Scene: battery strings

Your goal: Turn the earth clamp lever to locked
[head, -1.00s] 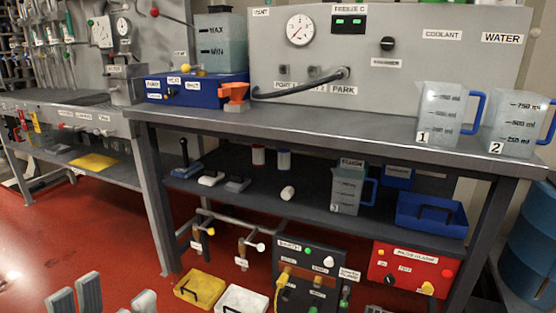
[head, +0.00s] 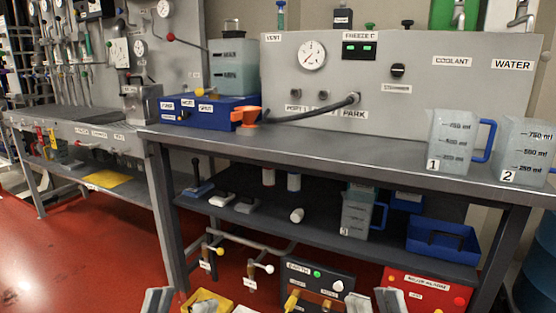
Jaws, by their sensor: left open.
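A dark panel (head: 318,268) stands low under the bench, cut off by the bottom edge. It has a green button, a white knob (head: 338,286) and a yellow part (head: 291,301) at its left. The earth clamp lever cannot be made out; the panel's lower part is out of frame or behind the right gripper. My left gripper (head: 181,303) is at the bottom edge, left of the panel, fingers apart and empty. My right gripper (head: 374,303) is at the bottom edge by the panel's right side, with a gap between its fingers.
A red box (head: 428,283) stands right of the panel. Pipe valves with yellow (head: 218,252) and white (head: 268,268) knobs hang to its left. The bench top (head: 300,140) and loaded lower shelf (head: 330,228) overhang the panel. A yellow tray (head: 228,298) is on the floor.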

